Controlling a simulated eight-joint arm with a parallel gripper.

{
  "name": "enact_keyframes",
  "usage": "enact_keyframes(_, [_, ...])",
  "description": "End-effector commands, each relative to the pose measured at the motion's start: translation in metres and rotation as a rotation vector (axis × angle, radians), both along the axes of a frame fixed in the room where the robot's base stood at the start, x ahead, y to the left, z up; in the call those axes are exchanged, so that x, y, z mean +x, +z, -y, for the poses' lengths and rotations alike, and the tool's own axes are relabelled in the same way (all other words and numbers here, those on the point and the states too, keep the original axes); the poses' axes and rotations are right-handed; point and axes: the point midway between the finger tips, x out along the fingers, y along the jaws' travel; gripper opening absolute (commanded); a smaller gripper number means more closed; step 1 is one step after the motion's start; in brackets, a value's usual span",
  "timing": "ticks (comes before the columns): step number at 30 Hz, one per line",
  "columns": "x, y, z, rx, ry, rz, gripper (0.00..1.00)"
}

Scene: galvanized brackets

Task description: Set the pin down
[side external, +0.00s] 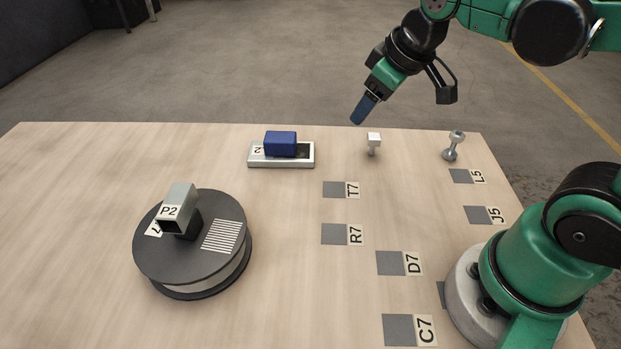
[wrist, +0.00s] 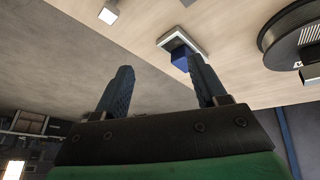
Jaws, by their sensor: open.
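A small pale pin with a square head (side external: 373,143) stands upright on the table near its back edge. It also shows at the top of the wrist view (wrist: 108,13). A grey metal pin-like piece with rounded ends (side external: 454,146) stands, slightly tilted, further right; I cannot tell which piece the task means. My gripper (side external: 359,113) is above the back edge, up and left of the pale pin and apart from it. In the wrist view its two blue fingers (wrist: 162,78) are spread, with nothing between them.
A blue block (side external: 280,143) sits on a pale tray (side external: 254,162) left of the pale pin. A dark round turntable (side external: 160,258) at front left carries a grey bracket labelled P2 (side external: 181,198). Several flat grey labelled squares (side external: 334,234) mark the table. The far left is clear.

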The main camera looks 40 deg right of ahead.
Motion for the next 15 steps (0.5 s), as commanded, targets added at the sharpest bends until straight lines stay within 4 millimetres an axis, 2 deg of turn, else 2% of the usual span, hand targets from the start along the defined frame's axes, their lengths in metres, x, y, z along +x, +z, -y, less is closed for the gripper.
enact_keyframes(3, [-0.012, -0.009, -0.016, 0.079, -0.096, 0.102, 0.65])
enact_keyframes(6, [-0.016, -0.013, -0.022, 0.126, -0.147, 0.15, 0.65])
enact_keyframes(15, [-0.017, -0.014, -0.025, 0.149, -0.172, 0.171, 0.65])
